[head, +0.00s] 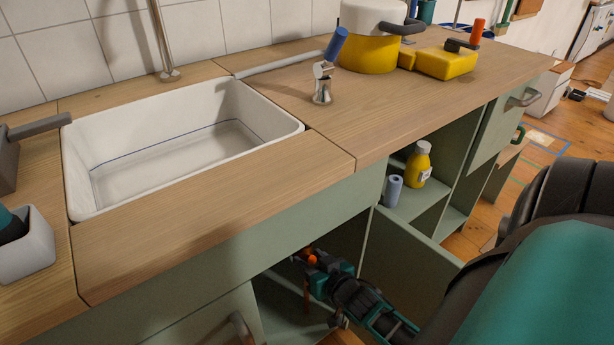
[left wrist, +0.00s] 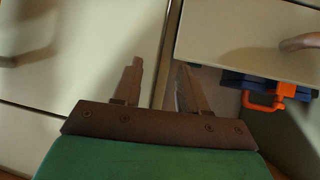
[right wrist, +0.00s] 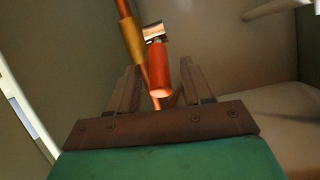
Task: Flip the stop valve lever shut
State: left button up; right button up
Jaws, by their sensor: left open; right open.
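The stop valve has an orange lever (right wrist: 160,75) and a brass body (right wrist: 132,38) on a copper pipe (right wrist: 122,8), inside the cabinet under the sink. In the right wrist view the lever sticks out from the pipe towards me. My right gripper (right wrist: 160,70) is open, with one finger on each side of the lever's end; I cannot tell whether either touches it. In the head view the right gripper (head: 306,272) reaches into the cabinet, beside the orange lever (head: 311,259). My left gripper (left wrist: 160,64) is open and empty in front of pale cabinet fronts; the head view does not show it.
The white sink (head: 180,150) and wooden counter (head: 400,95) are above the right arm. An open cabinet door (head: 405,255) stands to its right. A yellow bottle (head: 418,163) and blue roll (head: 393,191) sit on a shelf. An orange handle (left wrist: 265,103) shows at right in the left wrist view.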

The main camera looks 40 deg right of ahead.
jog(key=shift+x, duration=1)
grip_shut()
